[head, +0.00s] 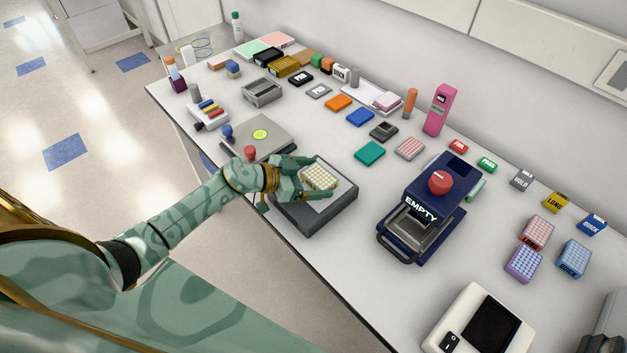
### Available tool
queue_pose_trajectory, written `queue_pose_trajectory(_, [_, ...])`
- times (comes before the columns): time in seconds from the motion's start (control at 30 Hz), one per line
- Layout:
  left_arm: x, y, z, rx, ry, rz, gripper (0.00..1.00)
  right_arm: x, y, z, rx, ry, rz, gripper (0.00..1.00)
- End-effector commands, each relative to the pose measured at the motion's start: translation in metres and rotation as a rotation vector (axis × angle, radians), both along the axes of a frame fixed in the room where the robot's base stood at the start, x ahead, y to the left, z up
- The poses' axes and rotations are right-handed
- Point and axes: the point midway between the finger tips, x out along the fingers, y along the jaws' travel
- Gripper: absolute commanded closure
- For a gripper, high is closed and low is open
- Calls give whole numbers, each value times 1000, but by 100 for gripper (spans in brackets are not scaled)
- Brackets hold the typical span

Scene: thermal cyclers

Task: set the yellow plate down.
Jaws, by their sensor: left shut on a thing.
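The yellow plate (321,175) is a small pale block with a grid of wells. My left gripper (309,182) reaches in from the left and is shut on it, with a finger on either side. The plate is over the light top of a dark grey low device (318,219) near the table's front edge. I cannot tell whether the plate touches that top or is held just above it. My right gripper is not in view.
A navy thermal cycler marked EMPTY (425,215) stands to the right, its front tray open. A grey flat device (270,133) lies behind my left gripper. Red-and-white (537,232), purple (524,264) and blue (574,258) plates sit far right. Table between is clear.

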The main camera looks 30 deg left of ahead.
Motion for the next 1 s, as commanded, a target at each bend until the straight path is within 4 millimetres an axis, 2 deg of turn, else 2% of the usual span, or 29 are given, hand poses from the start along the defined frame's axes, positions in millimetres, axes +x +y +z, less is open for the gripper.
queue_pose_trajectory(0.03, [0, 1, -5, -1, -1, 2, 34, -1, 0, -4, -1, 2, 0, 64])
queue_pose_trajectory(0.33, [0, 1, -4, 1, -2, 1, 34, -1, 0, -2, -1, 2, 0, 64])
queue_pose_trajectory(0.37, [0, 1, -4, 0, -2, 1, 6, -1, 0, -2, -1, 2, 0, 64])
queue_pose_trajectory(0.4, [0, 1, -4, 0, -2, 1, 0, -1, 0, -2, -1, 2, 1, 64])
queue_pose_trajectory(0.67, [0, 1, 0, 1, -3, 1, 0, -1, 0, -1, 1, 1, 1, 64])
queue_pose_trajectory(0.77, [-8, 9, 4, 1, -1, 2, 0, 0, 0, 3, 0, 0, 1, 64])
queue_pose_trajectory(1.0, [-48, 43, 25, 4, 1, 0, 0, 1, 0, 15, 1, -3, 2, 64])
